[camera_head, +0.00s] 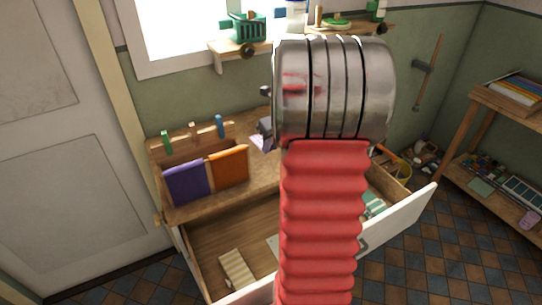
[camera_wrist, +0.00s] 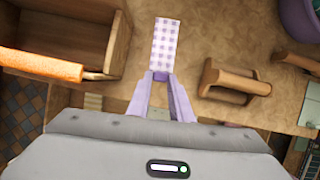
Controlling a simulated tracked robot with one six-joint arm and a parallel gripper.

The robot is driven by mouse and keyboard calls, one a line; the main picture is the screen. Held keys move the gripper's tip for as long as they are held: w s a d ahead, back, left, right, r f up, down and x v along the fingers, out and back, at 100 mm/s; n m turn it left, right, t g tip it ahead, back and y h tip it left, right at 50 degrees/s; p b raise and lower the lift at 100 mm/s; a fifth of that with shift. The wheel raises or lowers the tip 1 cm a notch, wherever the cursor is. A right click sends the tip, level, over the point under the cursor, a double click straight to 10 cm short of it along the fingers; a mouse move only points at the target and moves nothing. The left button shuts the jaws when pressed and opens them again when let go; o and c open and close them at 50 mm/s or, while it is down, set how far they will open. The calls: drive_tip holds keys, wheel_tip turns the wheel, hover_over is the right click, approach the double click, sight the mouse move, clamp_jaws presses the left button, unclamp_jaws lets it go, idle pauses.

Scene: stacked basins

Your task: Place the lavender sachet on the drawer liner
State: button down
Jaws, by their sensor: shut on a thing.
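The lavender sachet (camera_wrist: 164,45) is a small purple-and-white checked rectangle. In the wrist view my gripper (camera_wrist: 161,78) is shut on its near end, and the sachet sticks out ahead of the fingertips over the wooden top. In the head view a pale lavender bit of it (camera_head: 260,143) shows left of my arm, which hides most of my gripper. The drawer (camera_head: 205,247) below is pulled open. A pale sheet (camera_head: 273,246) lies in it, partly behind my arm; I cannot tell whether it is the drawer liner.
In the drawer lie a cream striped cloth (camera_head: 237,270) and a green-white item (camera_head: 373,205). Purple (camera_head: 187,183) and orange (camera_head: 229,166) cloths hang on a wooden box on the worktop. The wrist view shows a wooden handle (camera_wrist: 238,82) right of the sachet and a purple basin (camera_wrist: 302,18).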

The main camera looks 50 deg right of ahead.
wheel_tip(320, 180, up, 2)
drive_tip(key=shift+r, duration=0.2)
drive_tip(key=shift+s, duration=0.1)
idle(0.5)
